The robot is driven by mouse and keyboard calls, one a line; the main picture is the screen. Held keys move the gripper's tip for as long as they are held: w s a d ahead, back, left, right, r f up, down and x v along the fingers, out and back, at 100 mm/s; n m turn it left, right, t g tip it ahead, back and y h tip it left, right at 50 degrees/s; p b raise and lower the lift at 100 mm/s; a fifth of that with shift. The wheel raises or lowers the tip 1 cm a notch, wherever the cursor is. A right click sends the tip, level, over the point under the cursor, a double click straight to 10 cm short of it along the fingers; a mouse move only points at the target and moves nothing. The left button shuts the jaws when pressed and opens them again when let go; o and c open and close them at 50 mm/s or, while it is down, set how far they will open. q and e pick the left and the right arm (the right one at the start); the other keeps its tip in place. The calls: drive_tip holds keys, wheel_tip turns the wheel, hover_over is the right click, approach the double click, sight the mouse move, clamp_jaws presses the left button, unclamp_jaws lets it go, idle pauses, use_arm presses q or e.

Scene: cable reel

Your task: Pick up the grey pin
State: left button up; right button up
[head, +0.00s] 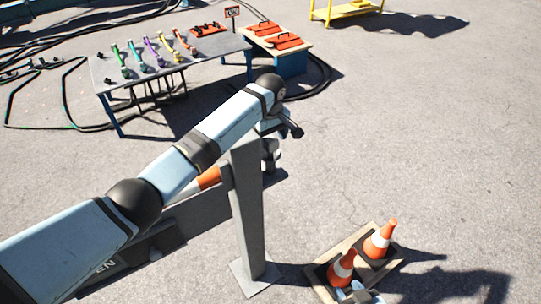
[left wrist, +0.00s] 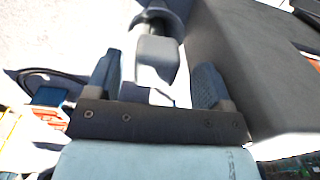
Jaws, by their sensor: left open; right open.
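In the left wrist view, a light grey part (left wrist: 157,58) with a blocky body and a darker round flange behind it seems to be the grey pin. It shows between the two spread fingers of my left gripper (left wrist: 157,82), which is open. I cannot tell whether the fingers touch it. In the head view my left gripper (head: 269,150) hangs below the wrist, partly hidden behind a grey post, and the pin cannot be made out there. What seems to be my right gripper (head: 360,294) just shows at the bottom edge, beside the cones.
The grey post (head: 246,205) stands right beside my left gripper; a dark grey wall (left wrist: 255,65) fills the wrist view's right side. Orange cones (head: 379,240) stand in a wooden tray (head: 322,277). A table (head: 205,55) with coloured tools is behind.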

sight(271, 155)
use_arm(q)
drive_tip(key=f, duration=0.4)
drive_tip(key=shift+w+f, duration=0.2)
drive_tip(key=c, duration=1.1)
drive_tip(key=shift+r, duration=0.1)
drive_tip(key=shift+d, duration=0.1)
